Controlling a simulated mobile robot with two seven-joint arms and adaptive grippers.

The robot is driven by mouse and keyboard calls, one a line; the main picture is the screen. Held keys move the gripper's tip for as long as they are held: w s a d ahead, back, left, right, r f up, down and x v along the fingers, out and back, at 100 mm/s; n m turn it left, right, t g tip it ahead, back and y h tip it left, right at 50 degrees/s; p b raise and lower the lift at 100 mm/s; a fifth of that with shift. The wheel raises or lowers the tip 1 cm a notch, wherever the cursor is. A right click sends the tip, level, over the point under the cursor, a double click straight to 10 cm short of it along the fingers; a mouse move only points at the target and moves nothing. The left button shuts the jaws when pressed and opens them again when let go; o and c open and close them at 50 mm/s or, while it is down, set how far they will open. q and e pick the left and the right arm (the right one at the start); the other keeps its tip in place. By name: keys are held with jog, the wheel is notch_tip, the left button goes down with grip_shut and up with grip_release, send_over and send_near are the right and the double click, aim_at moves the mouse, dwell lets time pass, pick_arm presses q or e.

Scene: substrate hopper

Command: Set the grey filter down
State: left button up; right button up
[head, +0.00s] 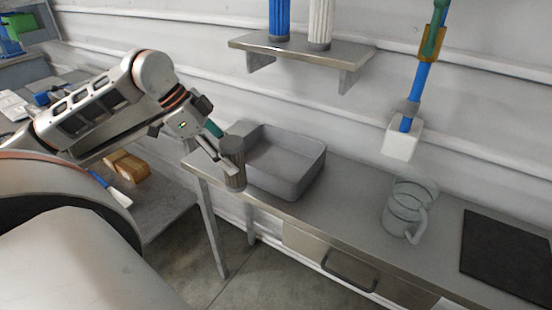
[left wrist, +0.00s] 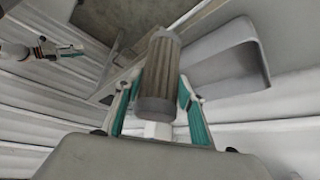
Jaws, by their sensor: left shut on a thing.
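The grey filter (head: 232,163) is a ribbed cylinder with smooth end caps. My left gripper (head: 218,148) is shut on it, at the left end of the steel counter, beside the grey basin. In the left wrist view the filter (left wrist: 159,75) sits between the two teal-edged fingers of the gripper (left wrist: 158,98). In the head view it is about upright, its lower end near the counter's front left edge. I cannot tell whether it touches the counter.
The grey basin (head: 285,165) stands just right of the filter. A clear jug (head: 408,209) and a dark mat (head: 508,258) are farther right on the counter (head: 345,205). A wall shelf (head: 305,48) holds a blue and a white cylinder. Counter between basin and jug is clear.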

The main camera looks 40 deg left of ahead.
pick_arm(q)
jog(key=shift+w+a+b, duration=0.2)
jog(key=shift+w+b, duration=0.15)
jog(key=shift+w, duration=0.9)
jog(key=w+a+p, duration=0.1)
jog(key=w+p, duration=0.2)
jog(key=w, duration=1.4)
notch_tip(320, 180, down, 7)
jog(key=o, duration=1.2)
jog(key=shift+f, duration=0.15)
jog(key=shift+o, duration=0.2)
